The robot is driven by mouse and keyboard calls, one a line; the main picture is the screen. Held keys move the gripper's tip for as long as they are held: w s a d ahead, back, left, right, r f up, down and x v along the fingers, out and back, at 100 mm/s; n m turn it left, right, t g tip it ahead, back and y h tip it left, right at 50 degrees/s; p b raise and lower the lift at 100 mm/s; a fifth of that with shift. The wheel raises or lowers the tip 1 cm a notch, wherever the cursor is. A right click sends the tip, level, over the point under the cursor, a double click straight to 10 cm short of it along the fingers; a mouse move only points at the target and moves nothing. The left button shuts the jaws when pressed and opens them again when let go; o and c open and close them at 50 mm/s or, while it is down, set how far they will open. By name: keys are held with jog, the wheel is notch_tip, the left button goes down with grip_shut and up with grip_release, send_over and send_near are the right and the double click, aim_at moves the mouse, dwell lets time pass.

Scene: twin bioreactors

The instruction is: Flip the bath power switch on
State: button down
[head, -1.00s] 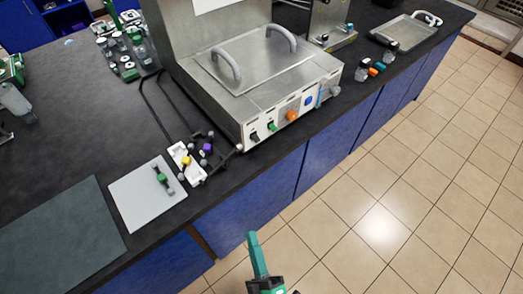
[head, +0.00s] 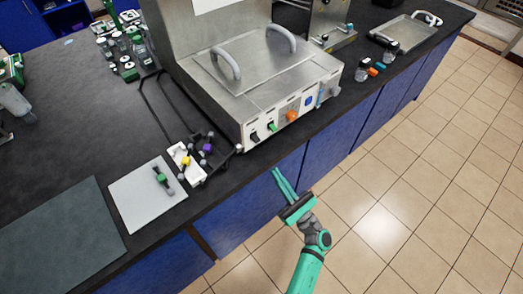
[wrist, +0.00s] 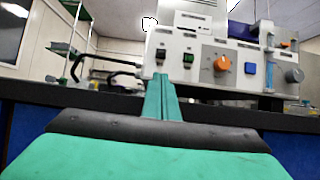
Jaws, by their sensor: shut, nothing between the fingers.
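The steel bath (head: 262,85) stands on the black bench with its lid on. Its front panel carries a black rocker switch (head: 254,136) at the left end and a green switch (head: 272,126) beside it. In the wrist view, the black switch (wrist: 160,55) and the green switch (wrist: 188,59) show just above my fingertips. Which one is the power switch, and its position, I cannot read. My gripper (head: 276,171) is shut and empty, in front of the blue cabinets below the panel. The fingers (wrist: 163,78) point at the panel, apart from it.
An orange knob (wrist: 221,63), a blue button (wrist: 250,68) and a grey knob (wrist: 294,75) sit further right on the panel. A white tray with small capped items (head: 188,163) stands left of the bath. The bench edge lies between my gripper and the panel. The tiled floor is clear.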

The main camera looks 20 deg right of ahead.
aim_at(256, 139)
dwell(0.3)
jog(key=x, duration=1)
jog(key=shift+d, duration=0.1)
dwell(0.3)
jog(key=shift+s+r+g, duration=0.15)
jog(key=shift+g, duration=0.25)
